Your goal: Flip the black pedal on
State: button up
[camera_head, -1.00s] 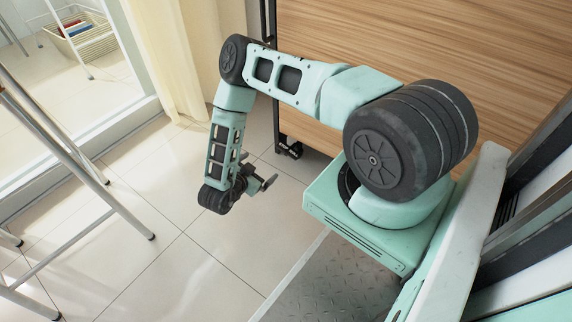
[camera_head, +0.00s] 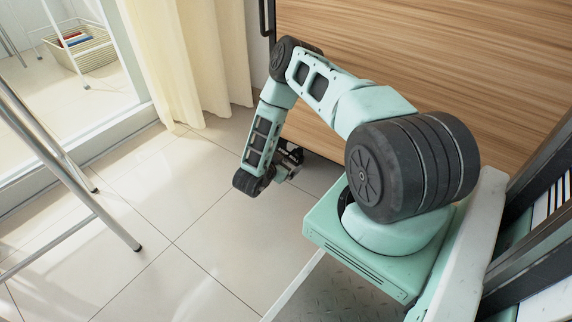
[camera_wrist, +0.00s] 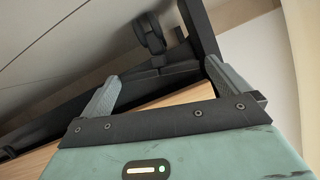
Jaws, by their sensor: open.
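My gripper (camera_head: 290,170) is low over the floor at the bottom left corner of the wooden panel. In the wrist view its two grey fingers (camera_wrist: 163,70) are spread apart with nothing held between them. A black caster wheel (camera_wrist: 150,36) on a black frame shows just beyond the fingertips. A dark flat part (camera_wrist: 163,72) by the wheel lies across the gap between the fingers; it may be the black pedal, but I cannot tell its position, on or off. In the head view my gripper largely covers this spot.
The wooden panel (camera_head: 420,70) stands close behind my arm. Cream curtains (camera_head: 205,60) hang to its left. A metal-legged stand (camera_head: 85,205) is at the left. A basket (camera_head: 80,50) stands beyond the glass door. The tiled floor (camera_head: 180,270) in front is clear.

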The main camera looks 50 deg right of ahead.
jog(key=shift+b+x, duration=0.3)
jog(key=shift+x, duration=0.7)
jog(key=c, duration=0.8)
jog(key=shift+o, duration=0.2)
jog(key=p, duration=0.2)
jog(key=shift+w+a+r+n+g+p, duration=0.1)
jog(key=shift+w+r+n+g+p, duration=0.05)
jog(key=shift+r+n+g+p, duration=0.2)
jog(key=shift+w+r+n+p, duration=0.1)
jog(key=shift+n+p, duration=0.25)
jog(key=shift+p, duration=0.4)
jog(key=shift+n+g+p, duration=0.35)
jog(key=shift+n+p, duration=0.05)
jog(key=shift+p, duration=0.1)
jog(key=shift+c, duration=0.2)
jog(key=shift+o, duration=0.2)
jog(key=shift+f+n+g, duration=0.5)
jog(key=shift+n+g, duration=0.1)
jog(key=shift+n, duration=0.1)
jog(key=shift+c, duration=0.2)
